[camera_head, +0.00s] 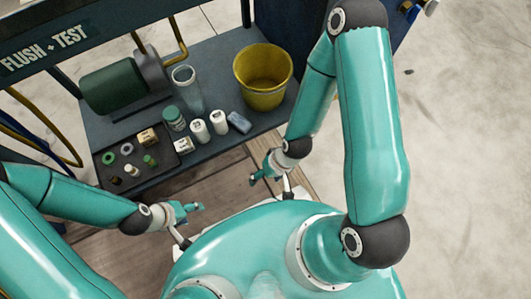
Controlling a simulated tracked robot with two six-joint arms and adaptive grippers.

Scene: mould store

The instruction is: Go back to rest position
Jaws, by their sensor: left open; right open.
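My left gripper (188,212) is at the lower middle of the head view, near my own body, with its fingers apart and nothing between them. My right gripper (264,172) hangs from the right arm, in front of the bench shelf, with its jaws open and empty. Both grippers are over the wooden floor boards (205,185), clear of the objects on the shelf. Parts of both arms cover the scene at left and right.
A dark shelf (222,68) carries a yellow bucket (262,98), a green motor-like cylinder (112,90), a clear glass (190,105), a green-lidded jar (173,118), white bottles (200,131) and a blue-grey item (239,122). A dark tray (112,188) holds several small parts. Concrete floor (460,130) lies open at right.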

